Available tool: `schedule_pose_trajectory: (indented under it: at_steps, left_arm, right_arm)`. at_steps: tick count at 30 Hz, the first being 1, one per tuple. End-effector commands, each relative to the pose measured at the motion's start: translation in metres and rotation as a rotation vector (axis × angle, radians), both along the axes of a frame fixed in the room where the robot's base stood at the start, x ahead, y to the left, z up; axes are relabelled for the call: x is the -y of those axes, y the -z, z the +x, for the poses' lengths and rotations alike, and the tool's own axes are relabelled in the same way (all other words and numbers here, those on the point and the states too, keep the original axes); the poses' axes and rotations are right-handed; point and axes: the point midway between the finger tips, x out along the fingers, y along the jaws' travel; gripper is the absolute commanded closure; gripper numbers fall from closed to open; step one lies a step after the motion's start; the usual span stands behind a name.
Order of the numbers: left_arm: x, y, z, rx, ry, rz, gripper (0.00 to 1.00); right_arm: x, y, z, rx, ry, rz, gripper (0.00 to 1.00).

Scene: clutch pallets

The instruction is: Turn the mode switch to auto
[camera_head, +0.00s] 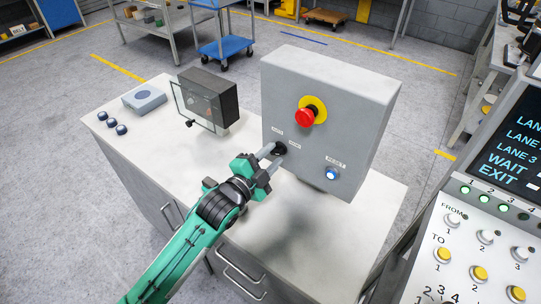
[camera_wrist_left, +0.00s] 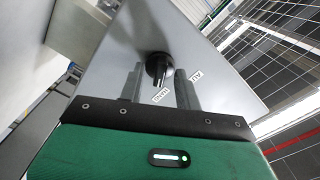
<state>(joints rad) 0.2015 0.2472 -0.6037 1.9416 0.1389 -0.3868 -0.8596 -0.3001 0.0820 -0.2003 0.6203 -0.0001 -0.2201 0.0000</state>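The grey control box (camera_head: 335,110) stands on the white cabinet top. The mode switch (camera_head: 280,148) is a black knob low on the left of its front face. It also shows in the left wrist view (camera_wrist_left: 157,66), with its grip bar pointing down the picture. Two small white labels (camera_wrist_left: 162,97) sit by it; their lettering is hard to read. My left gripper (camera_head: 270,158) is at the switch, fingers pointing at the panel. In the left wrist view its fingers (camera_wrist_left: 159,84) are apart, one on each side of the knob, with gaps visible. My right gripper is not in view.
A red emergency button (camera_head: 306,117) on a yellow ring and a lit blue reset button (camera_head: 331,174) are on the same panel. A dark box with a clear door (camera_head: 207,100) stands left. A screen and button console (camera_head: 490,220) is at the right.

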Motion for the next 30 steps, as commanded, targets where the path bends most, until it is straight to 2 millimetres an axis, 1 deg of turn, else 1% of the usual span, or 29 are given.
schedule_pose_trajectory:
  at_steps: [5,6,11,22,30]
  left_arm:
    - [0.000,0.000,0.000,0.000,0.000,0.000,0.66]
    - [0.000,0.000,0.000,0.000,0.000,0.000,0.68]
    - [0.000,0.000,0.000,0.000,0.000,0.000,1.00]
    - [0.000,0.000,0.000,-0.021,0.000,-0.027,1.00]
    - [0.000,-0.001,0.000,-0.111,-0.001,-0.149,1.00]
  right_arm:
    - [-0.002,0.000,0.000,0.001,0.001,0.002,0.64]
    - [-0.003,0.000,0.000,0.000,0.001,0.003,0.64]
    - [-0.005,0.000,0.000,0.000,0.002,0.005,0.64]
    - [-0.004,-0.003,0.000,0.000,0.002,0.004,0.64]
    - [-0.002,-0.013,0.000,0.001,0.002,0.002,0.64]
